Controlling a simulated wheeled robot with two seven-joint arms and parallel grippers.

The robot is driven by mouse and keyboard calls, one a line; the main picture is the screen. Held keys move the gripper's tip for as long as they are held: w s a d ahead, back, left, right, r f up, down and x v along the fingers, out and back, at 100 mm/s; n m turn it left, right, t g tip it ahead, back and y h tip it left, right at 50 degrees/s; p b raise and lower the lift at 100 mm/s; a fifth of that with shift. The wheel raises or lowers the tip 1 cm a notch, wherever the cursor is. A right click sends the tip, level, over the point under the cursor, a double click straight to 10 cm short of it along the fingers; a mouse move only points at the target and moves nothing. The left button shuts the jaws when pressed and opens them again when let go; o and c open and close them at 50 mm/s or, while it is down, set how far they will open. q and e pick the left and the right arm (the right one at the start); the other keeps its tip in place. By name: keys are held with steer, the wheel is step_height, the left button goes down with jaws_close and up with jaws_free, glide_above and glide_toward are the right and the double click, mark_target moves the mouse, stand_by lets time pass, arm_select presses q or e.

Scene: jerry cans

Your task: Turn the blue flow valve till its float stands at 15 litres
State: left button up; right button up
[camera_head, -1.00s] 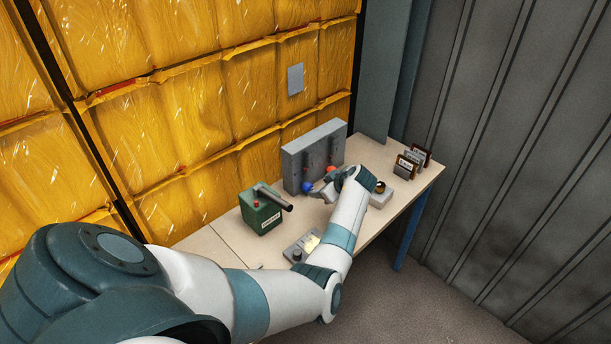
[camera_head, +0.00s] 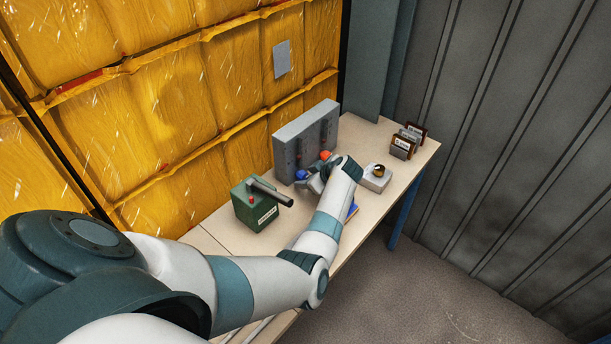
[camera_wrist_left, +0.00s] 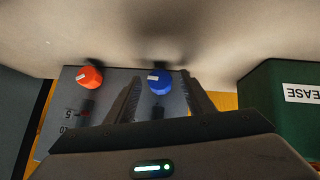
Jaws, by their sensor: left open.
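The blue flow valve (camera_head: 301,175) is a round knob low on the front of a grey panel (camera_head: 315,120) on the bench. My left gripper (camera_head: 312,184) is right beside it. In the left wrist view, the blue knob (camera_wrist_left: 160,82) shows between the two open fingers of my left gripper (camera_wrist_left: 163,95), with a gap on each side. I cannot tell whether the fingertips reach past it. The panel face carries scale marks, partly seen, but I cannot read the blue valve's float. My right gripper is not in view.
A red-orange knob (camera_head: 325,155) sits beside the blue one on the panel. A small grey box with a dark round top (camera_head: 376,176) and several small label stands (camera_head: 404,145) are to the right.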

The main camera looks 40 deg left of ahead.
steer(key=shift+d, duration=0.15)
arm_select(q)
steer(key=shift+c, duration=1.1)
steer(key=c, duration=0.8)
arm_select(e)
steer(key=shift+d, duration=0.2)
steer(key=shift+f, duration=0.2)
arm_select(q)
steer(key=shift+w+f+g+b, duration=0.15)
steer(key=shift+g+b, duration=0.15)
steer(key=shift+b, duration=0.65)
steer(key=m+g+b, duration=0.1)
steer(key=g+b, duration=0.1)
steer(key=b, duration=0.2)
steer(key=m+g+b, duration=0.1)
steer(key=g+b, duration=0.1)
steer(key=b, duration=0.3)
steer(key=shift+w+m+y, duration=0.3)
steer(key=shift+w, duration=0.05)
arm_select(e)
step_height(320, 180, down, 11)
arm_select(q)
steer(key=shift+g+b, duration=0.5)
steer(key=shift+b, duration=0.4)
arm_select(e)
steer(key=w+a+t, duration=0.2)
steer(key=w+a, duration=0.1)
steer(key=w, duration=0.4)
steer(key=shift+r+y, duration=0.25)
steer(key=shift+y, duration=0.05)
